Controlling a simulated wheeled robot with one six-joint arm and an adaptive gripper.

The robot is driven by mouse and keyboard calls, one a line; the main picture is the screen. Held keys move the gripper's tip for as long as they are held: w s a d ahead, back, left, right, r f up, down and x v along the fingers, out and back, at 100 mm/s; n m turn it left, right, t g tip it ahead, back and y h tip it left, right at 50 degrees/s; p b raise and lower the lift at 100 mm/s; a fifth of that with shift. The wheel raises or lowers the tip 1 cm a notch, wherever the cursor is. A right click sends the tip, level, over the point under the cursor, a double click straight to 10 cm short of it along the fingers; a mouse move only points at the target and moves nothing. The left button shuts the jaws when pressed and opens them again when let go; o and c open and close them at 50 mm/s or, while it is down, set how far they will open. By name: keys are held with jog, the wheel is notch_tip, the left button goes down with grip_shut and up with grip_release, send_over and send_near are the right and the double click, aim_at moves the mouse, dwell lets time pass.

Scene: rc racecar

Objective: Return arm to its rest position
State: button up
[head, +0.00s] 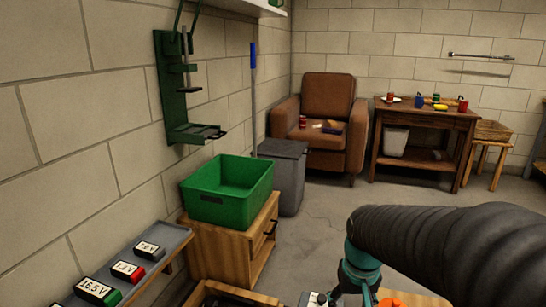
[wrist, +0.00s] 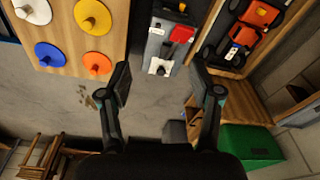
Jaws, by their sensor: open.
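My gripper (wrist: 162,95) shows in the wrist view with its two dark fingers spread wide apart. Nothing is between the fingers; bare floor shows behind them. In the head view my dark, ribbed arm with a teal joint reaches in from the lower right, and the gripper's fingers are not visible there.
A green bin (head: 228,192) sits on a wooden cabinet (head: 232,246) by the left wall. A shelf with labelled blocks (head: 97,291) is at lower left. A grey bin (head: 284,172), armchair (head: 322,110) and wooden table (head: 425,118) stand farther back. Open floor lies between.

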jog(key=s+r+t+p, duration=0.4)
jog(key=s+r, duration=0.7)
jog(key=r, duration=0.1)
jog(key=shift+s+a, duration=0.2)
jog(key=shift+s, duration=0.2)
dwell(1.1)
